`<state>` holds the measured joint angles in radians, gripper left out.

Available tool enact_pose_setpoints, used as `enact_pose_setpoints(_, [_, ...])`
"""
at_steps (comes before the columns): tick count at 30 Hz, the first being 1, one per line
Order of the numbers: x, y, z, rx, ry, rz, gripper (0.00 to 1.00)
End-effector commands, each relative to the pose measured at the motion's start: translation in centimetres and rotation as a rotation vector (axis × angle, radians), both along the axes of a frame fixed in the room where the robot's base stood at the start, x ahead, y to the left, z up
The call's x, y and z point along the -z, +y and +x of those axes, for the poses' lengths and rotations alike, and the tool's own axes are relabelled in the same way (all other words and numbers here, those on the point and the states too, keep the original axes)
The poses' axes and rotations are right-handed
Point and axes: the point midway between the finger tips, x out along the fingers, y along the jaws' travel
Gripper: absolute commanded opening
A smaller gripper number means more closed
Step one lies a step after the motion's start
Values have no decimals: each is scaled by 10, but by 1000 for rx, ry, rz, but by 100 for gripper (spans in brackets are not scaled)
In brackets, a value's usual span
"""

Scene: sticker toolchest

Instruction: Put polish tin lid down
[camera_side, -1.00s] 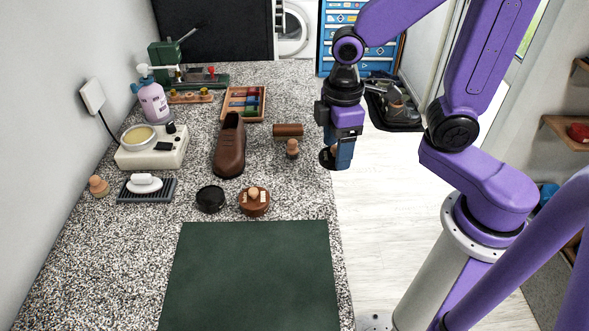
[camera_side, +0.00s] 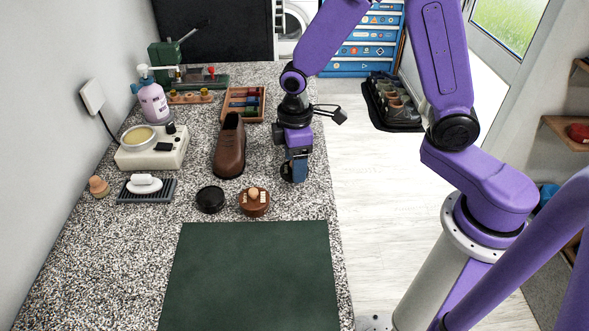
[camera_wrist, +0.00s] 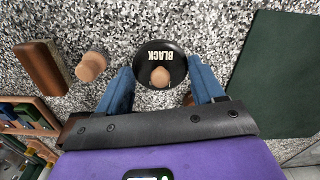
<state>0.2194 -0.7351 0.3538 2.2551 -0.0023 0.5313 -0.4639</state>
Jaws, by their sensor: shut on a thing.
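The polish tin lid (camera_wrist: 150,67) is a black disc lettered BLACK with a small wooden knob on it. My gripper (camera_wrist: 162,78) is shut on it, with a blue finger at each side of the lid. In the side view my gripper (camera_side: 293,174) points down over the right part of the speckled counter, and only a dark edge of the lid (camera_side: 287,179) shows. I cannot tell its exact height above the counter. A black round tin (camera_side: 210,200) stands on the counter to the left.
The green mat (camera_side: 250,275) is bare. A brown shoe (camera_side: 229,148) stands behind.

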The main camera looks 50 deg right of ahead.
Motion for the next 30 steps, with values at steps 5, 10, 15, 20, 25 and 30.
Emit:
enact_pose_setpoints(5, [22, 0, 1, 0, 4, -2, 39])
enact_pose_setpoints(10, [33, 0, 1, 0, 2, -1, 39])
enact_pose_setpoints(15, [33, 1, 2, 0, 0, 0, 39])
enact_pose_setpoints(20, [34, 0, 1, 0, 1, 0, 39])
enact_pose_setpoints(25, [36, 1, 2, 0, 0, 0, 93])
enact_pose_setpoints(30, [36, 1, 2, 0, 0, 0, 93])
